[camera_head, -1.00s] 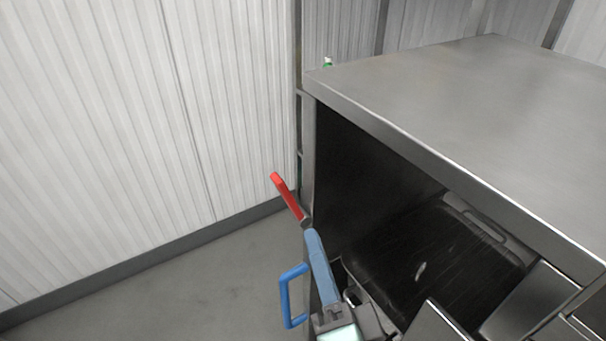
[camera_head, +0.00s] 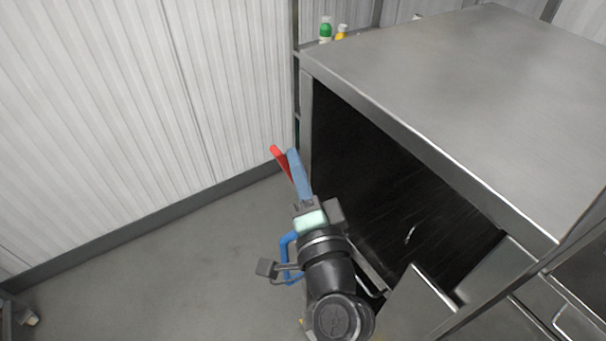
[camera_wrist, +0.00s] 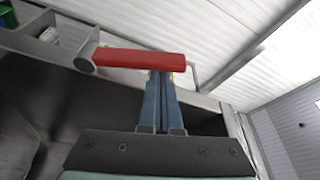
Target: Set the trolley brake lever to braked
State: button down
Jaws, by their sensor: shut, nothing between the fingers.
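The red brake lever (camera_head: 279,159) sticks up and to the left at the near left post of the steel trolley (camera_head: 307,130) in the head view. In the wrist view the red lever (camera_wrist: 140,59) lies across the picture, with its grey pivot at its left end. My gripper (camera_head: 293,154) is shut and empty, its blue fingers pointing up beside the lever's right side. In the wrist view the fingertips (camera_wrist: 160,76) reach up to the lever's lower edge, seeming close to or touching it. The lower part of the lever is hidden behind my fingers in the head view.
A blue handle (camera_head: 287,245) shows beside my wrist on the left. Green and yellow bottles (camera_head: 325,31) stand behind the trolley's top. The grey floor (camera_head: 170,260) on the left is clear up to the corrugated wall (camera_head: 110,110).

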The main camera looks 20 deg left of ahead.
jog(key=shift+w+a, duration=0.2)
jog(key=shift+w, duration=0.05)
jog(key=shift+f, duration=0.1)
jog(key=n+b, duration=0.1)
jog(key=b, duration=0.2)
jog(key=s+a+f+n+b, duration=0.1)
jog(key=b, duration=0.3)
jog(key=shift+s+f+y, duration=0.1)
jog(key=shift+f+y, duration=0.1)
jog(key=shift+y, duration=0.1)
jog(key=s+a+f+n+g+y+b, duration=0.1)
jog(key=s+f+n+y+b, duration=0.1)
jog(key=n+b, duration=0.5)
jog(key=s+a+f+n+g+y+b, duration=0.1)
jog(key=n+b, duration=0.6)
jog(key=b, duration=1.3)
notch_tip(320, 180, down, 3)
jog(key=s+a+y, duration=0.1)
jog(key=y, duration=0.1)
jog(key=shift+n+y, duration=0.3)
jog(key=shift+f, duration=0.2)
jog(key=shift+s+f+b, duration=0.1)
jog(key=shift+f+b, duration=0.05)
jog(key=shift+b, duration=0.15)
